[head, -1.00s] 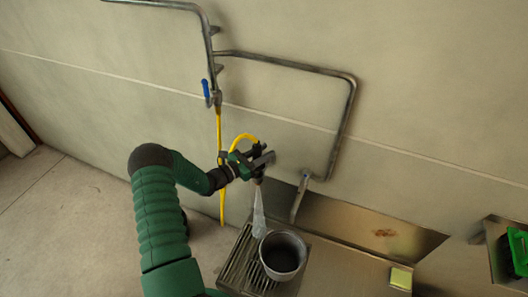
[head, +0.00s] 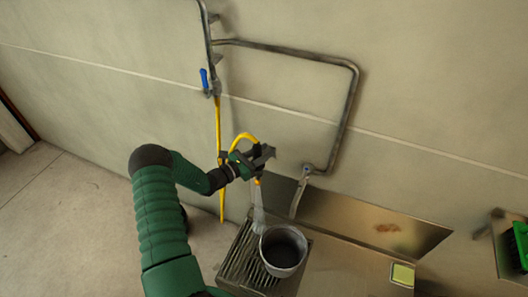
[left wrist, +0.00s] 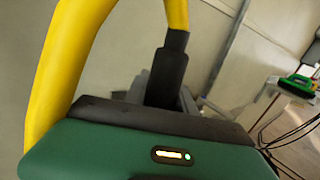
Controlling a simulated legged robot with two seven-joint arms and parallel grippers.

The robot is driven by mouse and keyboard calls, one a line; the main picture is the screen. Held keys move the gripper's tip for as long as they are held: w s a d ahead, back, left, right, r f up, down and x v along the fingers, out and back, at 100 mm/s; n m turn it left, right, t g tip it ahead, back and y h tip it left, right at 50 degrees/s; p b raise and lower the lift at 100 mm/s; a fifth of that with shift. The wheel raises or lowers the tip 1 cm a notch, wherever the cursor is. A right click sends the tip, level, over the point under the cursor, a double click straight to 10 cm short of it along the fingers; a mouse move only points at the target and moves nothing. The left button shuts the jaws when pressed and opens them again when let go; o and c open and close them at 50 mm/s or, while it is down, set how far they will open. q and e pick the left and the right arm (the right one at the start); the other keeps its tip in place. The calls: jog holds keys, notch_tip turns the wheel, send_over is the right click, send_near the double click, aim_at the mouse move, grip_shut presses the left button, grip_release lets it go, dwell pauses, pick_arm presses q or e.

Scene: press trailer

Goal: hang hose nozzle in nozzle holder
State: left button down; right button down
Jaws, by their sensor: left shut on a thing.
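My left gripper (head: 263,154) is shut on the hose nozzle (head: 258,181), in front of the wall above the metal grate. Much of the nozzle is hidden by the gripper. A yellow hose (head: 243,136) loops up over the gripper. In the left wrist view the thick yellow hose (left wrist: 66,65) passes close to the camera, and a dark sleeve (left wrist: 167,75) sits at a hose end beyond the green gripper body. A whitish streak, like water, runs down from the nozzle. I cannot make out the nozzle holder for sure. My right gripper is not in view.
A grey pot (head: 283,251) stands on the slatted grate (head: 243,262). A tap-like metal spout (head: 300,190) hangs below the wall pipe (head: 347,110). A blue-handled valve (head: 206,82) is on the left pipe. A yellowish sponge (head: 402,274) lies at right.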

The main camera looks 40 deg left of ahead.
pick_arm(q)
jog(key=c, duration=1)
grip_release()
jog(key=shift+o, duration=0.2)
jog(key=shift+f, duration=0.1)
